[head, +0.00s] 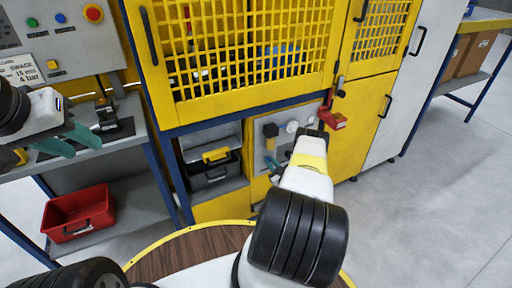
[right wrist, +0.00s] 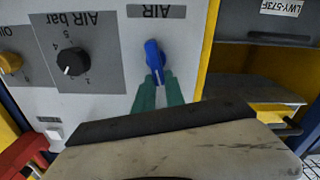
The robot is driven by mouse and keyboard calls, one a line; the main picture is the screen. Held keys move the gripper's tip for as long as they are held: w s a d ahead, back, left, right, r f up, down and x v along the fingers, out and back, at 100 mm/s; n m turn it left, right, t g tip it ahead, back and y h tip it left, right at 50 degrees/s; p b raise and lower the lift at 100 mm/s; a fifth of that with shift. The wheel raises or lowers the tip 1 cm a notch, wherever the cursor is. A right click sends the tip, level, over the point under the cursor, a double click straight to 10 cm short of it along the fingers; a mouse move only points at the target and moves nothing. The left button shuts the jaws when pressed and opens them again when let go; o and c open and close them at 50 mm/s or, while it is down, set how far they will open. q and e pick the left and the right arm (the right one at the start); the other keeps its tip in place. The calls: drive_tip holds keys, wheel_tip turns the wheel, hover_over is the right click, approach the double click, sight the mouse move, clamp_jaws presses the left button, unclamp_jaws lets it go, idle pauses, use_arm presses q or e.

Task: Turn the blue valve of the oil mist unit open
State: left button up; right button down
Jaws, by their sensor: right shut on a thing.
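In the right wrist view, which is upside down, the blue valve (right wrist: 154,58) sits on a light grey panel under an "AIR" label. Its handle runs nearly up and down in the picture, tilted slightly. My right gripper (right wrist: 160,82) has its green fingers shut on the lower end of this handle.
A black "AIR bar" knob (right wrist: 73,62) and a yellow knob (right wrist: 10,63) share the valve panel. A red part (right wrist: 22,155) juts out nearby. A yellow mesh cabinet (head: 240,112) rises above the unit. A red bin (head: 78,212) stands low at left. Floor at right is clear.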

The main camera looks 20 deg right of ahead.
drive_tip(key=n, duration=0.2)
drive_tip(key=a+n, duration=0.1)
drive_tip(key=shift+f+n, duration=0.15)
drive_tip(key=shift+n, duration=0.25)
drive_tip(key=n, duration=0.2)
drive_tip(key=f+n, duration=0.1)
drive_tip(key=n, duration=0.2)
drive_tip(key=a+n, duration=0.1)
drive_tip(key=n, duration=0.2)
drive_tip(key=shift+f, duration=0.3)
drive_tip(key=shift+s+f+n, duration=0.1)
drive_tip(key=shift+f+n, duration=0.1)
drive_tip(key=shift+n, duration=0.6)
drive_tip(key=shift+f+n, duration=0.15)
drive_tip(key=shift+n, duration=0.65)
drive_tip(key=c, duration=1.4)
unclamp_jaws()
